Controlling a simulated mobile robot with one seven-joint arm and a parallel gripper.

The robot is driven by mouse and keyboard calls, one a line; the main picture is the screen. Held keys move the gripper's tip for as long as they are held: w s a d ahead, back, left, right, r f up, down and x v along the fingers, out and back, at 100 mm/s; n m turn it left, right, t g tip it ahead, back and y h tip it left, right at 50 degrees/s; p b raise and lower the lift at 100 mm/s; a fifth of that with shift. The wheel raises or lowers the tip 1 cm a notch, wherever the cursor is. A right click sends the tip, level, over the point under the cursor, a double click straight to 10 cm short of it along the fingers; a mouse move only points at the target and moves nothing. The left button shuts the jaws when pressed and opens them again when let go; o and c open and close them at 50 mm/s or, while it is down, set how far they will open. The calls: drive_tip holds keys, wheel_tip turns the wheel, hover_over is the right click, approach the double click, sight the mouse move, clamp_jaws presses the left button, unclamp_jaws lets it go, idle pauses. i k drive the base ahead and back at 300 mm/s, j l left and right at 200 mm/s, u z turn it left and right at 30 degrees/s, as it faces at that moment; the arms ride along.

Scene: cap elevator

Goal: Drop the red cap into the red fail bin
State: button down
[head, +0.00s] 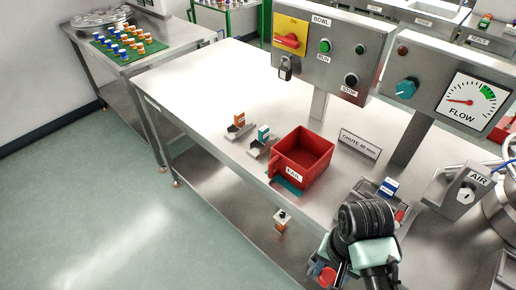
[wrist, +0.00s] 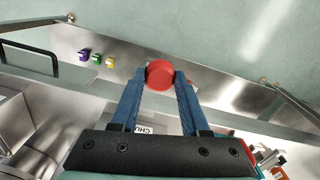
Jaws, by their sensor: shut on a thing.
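The red cap (wrist: 160,75) is pinched between the two blue fingertips of my gripper (wrist: 161,78) in the wrist view. In the head view the red cap (head: 327,276) shows at the bottom, beside my dark wrist and pale green gripper body (head: 335,262). The gripper is near the table's front edge, to the right of and nearer than the bin in that picture. The red fail bin (head: 294,173) is an open box with a FAIL label, standing on the steel table.
Small orange (head: 239,119) and teal-topped (head: 263,132) bottles stand in metal holders left of the bin. A "CHUTE 40 mm" sign (head: 360,144) stands right of it. A blue-capped bottle (head: 389,187) is near my arm. Control panels (head: 326,48) rise behind. The table's left part is clear.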

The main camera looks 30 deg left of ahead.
sight(305, 163)
drive_tip(key=u, duration=1.45)
drive_tip(key=l+u, duration=0.35)
drive_tip(key=l, duration=1.4)
drive_tip(key=i, duration=0.1)
